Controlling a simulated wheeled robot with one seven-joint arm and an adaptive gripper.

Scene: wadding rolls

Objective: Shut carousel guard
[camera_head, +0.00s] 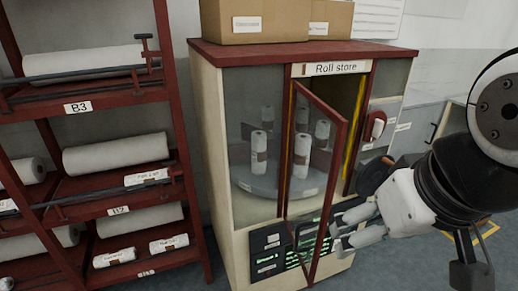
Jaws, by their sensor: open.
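The carousel guard (334,175) is a red-framed clear door on the front of the roll store (243,213). It stands ajar, swung outward from its left side, with a gap between its free edge and the cabinet's right post. Behind it, white rolls stand on the round grey carousel (262,183). My gripper (343,232) is at the right, open and empty, with its fingers pointing left at the lower part of the guard's free edge. The fingertips are close to that edge; I cannot tell whether they touch it.
A red shelf rack (180,150) with white rolls stands at the left. Cardboard boxes (270,35) sit on the cabinet. A red-and-white fitting (377,127) is on its right front. Black panels with green lights (292,260) lie below. Grey floor shows at lower right.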

